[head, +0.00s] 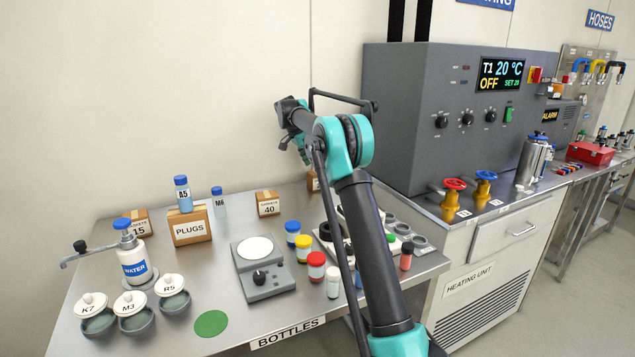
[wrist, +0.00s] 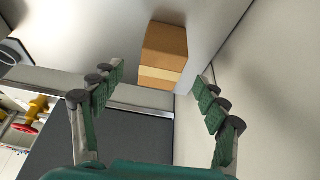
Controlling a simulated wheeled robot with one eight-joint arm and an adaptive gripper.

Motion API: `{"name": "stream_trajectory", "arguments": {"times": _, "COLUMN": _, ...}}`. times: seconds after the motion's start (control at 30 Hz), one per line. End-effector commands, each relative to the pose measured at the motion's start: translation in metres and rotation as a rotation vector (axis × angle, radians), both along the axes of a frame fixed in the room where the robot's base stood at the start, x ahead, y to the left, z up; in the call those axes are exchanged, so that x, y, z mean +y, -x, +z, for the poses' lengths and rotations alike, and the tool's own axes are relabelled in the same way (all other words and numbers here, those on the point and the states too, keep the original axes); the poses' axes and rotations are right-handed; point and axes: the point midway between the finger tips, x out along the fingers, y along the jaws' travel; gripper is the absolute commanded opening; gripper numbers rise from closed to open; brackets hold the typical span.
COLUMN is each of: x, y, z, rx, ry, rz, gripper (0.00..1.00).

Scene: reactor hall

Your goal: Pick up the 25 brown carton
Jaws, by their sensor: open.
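A brown carton (wrist: 164,56) with a pale tan band shows in the wrist view, on the metal table against the wall. It lies ahead of and between the spread fingers of my gripper (wrist: 160,80), apart from them. Its number cannot be read. In the head view a brown carton (head: 313,181) shows only in part, mostly hidden behind my arm at the back of the table. My gripper (head: 302,153) is above it there, small and partly hidden by my arm. It is open and empty.
A carton marked 40 (head: 268,204) stands left of it, with a PLUGS box (head: 190,227) and a carton marked 15 (head: 138,223) farther left. Jars and a scale (head: 263,268) are in front. The grey heating unit (head: 440,120) rises at the right.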

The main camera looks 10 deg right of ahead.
Motion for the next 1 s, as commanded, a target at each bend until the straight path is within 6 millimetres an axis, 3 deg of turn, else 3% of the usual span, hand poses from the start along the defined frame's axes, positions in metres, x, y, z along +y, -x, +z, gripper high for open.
{"name": "stream_trajectory", "arguments": {"times": 0.1, "x": -0.006, "y": -0.002, "z": -0.014, "rx": 0.0, "ry": 0.0, "rz": -0.001, "gripper": 0.74}}
{"name": "stream_trajectory", "arguments": {"times": 0.37, "x": -0.01, "y": -0.004, "z": -0.027, "rx": 0.0, "ry": 0.0, "rz": -0.001, "gripper": 0.74}}
{"name": "stream_trajectory", "arguments": {"times": 0.7, "x": -0.024, "y": -0.012, "z": -0.067, "rx": -0.001, "ry": 0.0, "rz": 0.0, "gripper": 0.74}}
{"name": "stream_trajectory", "arguments": {"times": 0.93, "x": -0.025, "y": -0.012, "z": -0.07, "rx": -0.001, "ry": 0.0, "rz": 0.0, "gripper": 0.74}}
{"name": "stream_trajectory", "arguments": {"times": 1.0, "x": -0.025, "y": -0.012, "z": -0.07, "rx": 0.0, "ry": 0.0, "rz": 0.0, "gripper": 0.68}}
